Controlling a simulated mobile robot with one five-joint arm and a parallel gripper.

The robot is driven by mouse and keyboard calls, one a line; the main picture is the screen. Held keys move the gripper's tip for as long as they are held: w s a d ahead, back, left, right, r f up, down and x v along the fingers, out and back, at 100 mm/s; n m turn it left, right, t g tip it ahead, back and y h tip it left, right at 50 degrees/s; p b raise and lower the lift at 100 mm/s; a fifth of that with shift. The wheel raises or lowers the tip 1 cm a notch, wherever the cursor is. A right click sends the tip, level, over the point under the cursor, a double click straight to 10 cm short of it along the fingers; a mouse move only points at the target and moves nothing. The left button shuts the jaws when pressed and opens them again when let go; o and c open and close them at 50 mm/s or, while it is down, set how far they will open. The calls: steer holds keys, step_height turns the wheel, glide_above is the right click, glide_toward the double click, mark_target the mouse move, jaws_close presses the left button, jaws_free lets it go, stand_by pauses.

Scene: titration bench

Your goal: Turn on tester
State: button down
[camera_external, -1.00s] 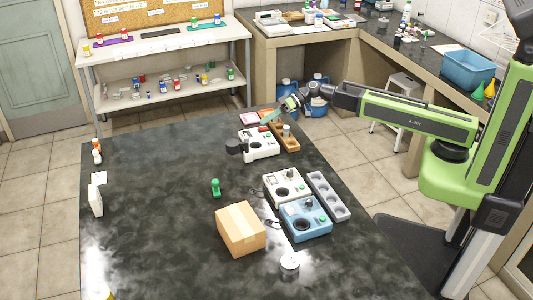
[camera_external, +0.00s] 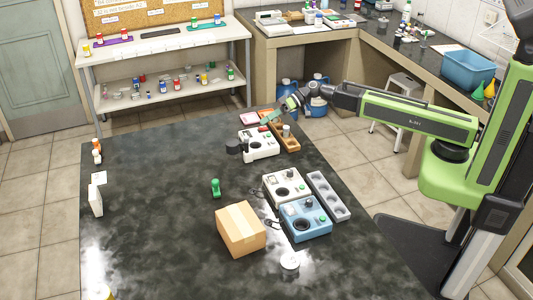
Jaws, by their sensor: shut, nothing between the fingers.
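Several bench devices stand on the dark table, and I cannot tell by any label which one is the tester. A white device (camera_external: 259,145) with a dark part jutting from its left side stands at the far end. A second white device (camera_external: 285,188) with a round dark well and a knob stands nearer. A blue device (camera_external: 305,219) with a dark well and a knob stands just in front of it. My gripper (camera_external: 267,118) is above the far end of the table, just behind the far white device. It is shut and empty. Whether it touches anything is too small to tell.
A wooden rack (camera_external: 289,142) holding a small bottle is right of the far white device. A grey tray (camera_external: 328,197) is right of the nearer devices. A cardboard box (camera_external: 241,229) and a green object (camera_external: 215,188) stand to their left. The table's left half is mostly clear.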

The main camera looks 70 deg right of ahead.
steer(key=shift+f, duration=0.1)
stand_by(0.3)
steer(key=shift+w+a+f+b, duration=0.1)
steer(key=shift+a+f+b, duration=0.05)
steer(key=shift+f+b, duration=0.2)
steer(key=shift+w+a+f+b, duration=0.1)
steer(key=shift+f+b, duration=0.2)
steer(key=shift+b, duration=0.1)
stand_by(0.4)
steer(key=shift+r, duration=0.15)
steer(key=shift+s+d+r+p, duration=0.2)
steer(key=shift+d+r+p, duration=0.05)
steer(key=shift+r+p, duration=0.45)
steer(key=r+p, duration=0.1)
steer(key=s+d+r+p, duration=0.1)
steer(key=r+p, duration=0.2)
steer(key=shift+s+d+r+p, duration=0.15)
steer(key=shift+r+p, duration=0.1)
steer(key=shift+p, duration=0.1)
